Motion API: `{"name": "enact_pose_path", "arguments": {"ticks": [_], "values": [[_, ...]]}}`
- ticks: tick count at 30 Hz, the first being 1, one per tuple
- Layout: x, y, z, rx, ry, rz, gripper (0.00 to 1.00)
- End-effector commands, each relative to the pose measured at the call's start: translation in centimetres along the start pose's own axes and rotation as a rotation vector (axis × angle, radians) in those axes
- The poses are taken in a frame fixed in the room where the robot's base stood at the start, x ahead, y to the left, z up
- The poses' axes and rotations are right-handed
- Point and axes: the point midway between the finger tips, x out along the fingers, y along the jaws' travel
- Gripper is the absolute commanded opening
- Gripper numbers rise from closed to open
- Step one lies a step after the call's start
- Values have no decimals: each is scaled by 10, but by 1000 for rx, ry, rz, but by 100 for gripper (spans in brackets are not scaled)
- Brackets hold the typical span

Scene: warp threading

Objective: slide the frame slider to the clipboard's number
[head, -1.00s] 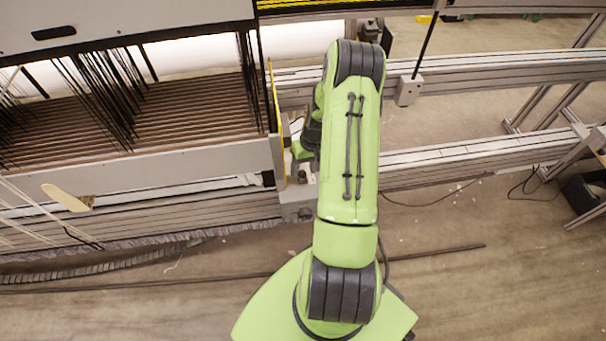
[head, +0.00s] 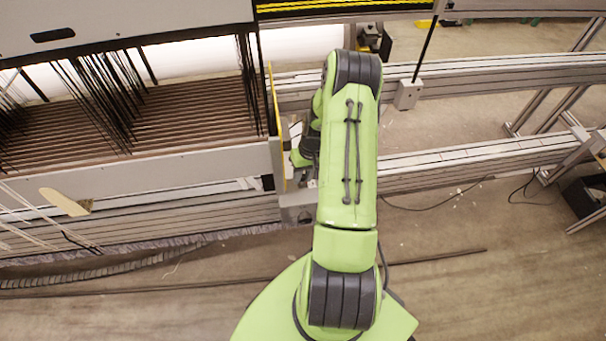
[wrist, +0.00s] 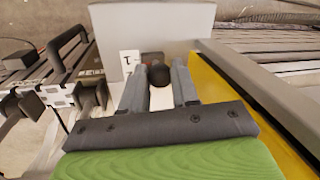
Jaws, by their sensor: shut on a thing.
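In the wrist view, my gripper (wrist: 160,72) is shut with its two grey fingers on either side of a dark round knob (wrist: 159,76). The knob sits in front of a pale grey block (wrist: 165,28), which I take to be the frame slider. A small white label with a dark mark like a 1 (wrist: 129,62) is beside the left finger. In the head view my arm covers most of the gripper and the knob. I cannot make out a clipboard or its number in either view.
A yellow strip (head: 276,100) runs along the loom frame's end, and it is close to the right finger in the wrist view (wrist: 217,83). Dark rods (head: 100,95) hang over the loom at left. Metal rails (head: 480,155) extend right. Open floor (head: 500,285) lies at lower right.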

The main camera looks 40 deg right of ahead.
Motion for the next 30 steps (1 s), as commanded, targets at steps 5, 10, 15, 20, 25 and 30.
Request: {"name": "enact_pose_path", "arguments": {"ticks": [5,10,15,20,25,30], "values": [[0,4,-18,-1,4,1,0],[-1,5,-23,0,2,1,0],[-1,5,-23,0,2,1,31],[-1,5,-23,0,1,1,54],[-1,4,-22,0,1,0,54],[-9,4,-23,0,2,1,54]]}}
